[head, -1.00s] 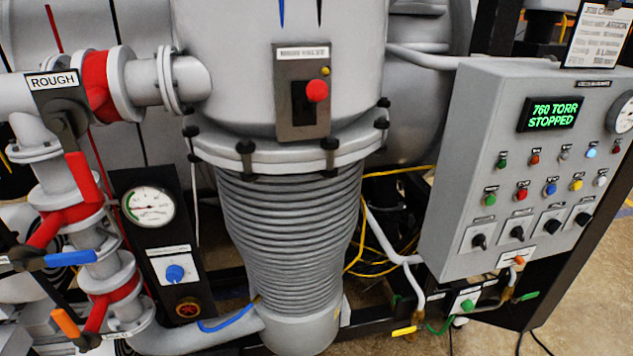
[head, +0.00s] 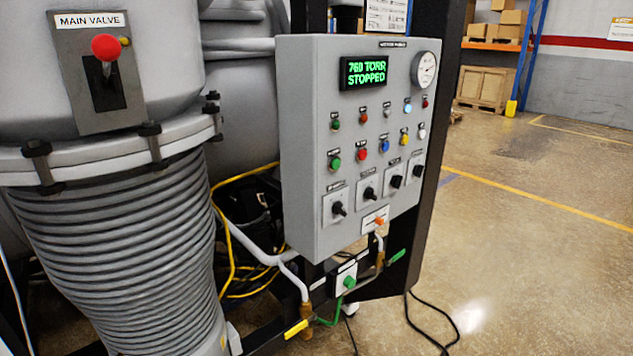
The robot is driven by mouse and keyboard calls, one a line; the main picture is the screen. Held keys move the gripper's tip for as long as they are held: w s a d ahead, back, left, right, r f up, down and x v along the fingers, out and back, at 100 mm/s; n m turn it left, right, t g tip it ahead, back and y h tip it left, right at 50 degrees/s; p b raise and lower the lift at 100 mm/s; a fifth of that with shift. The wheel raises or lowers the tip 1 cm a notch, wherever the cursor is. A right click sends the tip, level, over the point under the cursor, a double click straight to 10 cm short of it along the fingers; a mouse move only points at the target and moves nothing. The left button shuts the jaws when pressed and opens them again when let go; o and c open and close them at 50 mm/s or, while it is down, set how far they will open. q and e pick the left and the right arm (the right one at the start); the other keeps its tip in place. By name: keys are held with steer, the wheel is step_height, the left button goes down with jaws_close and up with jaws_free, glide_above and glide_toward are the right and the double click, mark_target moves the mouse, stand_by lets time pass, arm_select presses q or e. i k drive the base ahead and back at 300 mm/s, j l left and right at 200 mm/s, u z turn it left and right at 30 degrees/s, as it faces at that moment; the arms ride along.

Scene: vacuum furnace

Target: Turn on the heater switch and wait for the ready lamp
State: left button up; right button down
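The grey control panel (head: 300,150) stands right of the ribbed column in the head view. Its green display (head: 364,72) reads "760 TORR STOPPED". Several small lamps and coloured buttons sit in rows below it, including a green button (head: 334,163). Under these is a row of black rotary switches, such as the leftmost switch (head: 339,209) and the rightmost switch (head: 418,171). Their labels are too small to read, so I cannot tell which is the heater switch or which is the ready lamp. Neither gripper shows in the view.
The main valve plate (head: 90,92) with a red knob (head: 105,47) is on the left, above the ribbed column (head: 120,250). A green-knobbed valve (head: 349,282) and a yellow handle (head: 296,329) sit below the panel. Cables lie on the floor. The floor (head: 530,230) at right is open.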

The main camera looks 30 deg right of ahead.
mark_target(369, 193)
steer(key=z, duration=1.25)
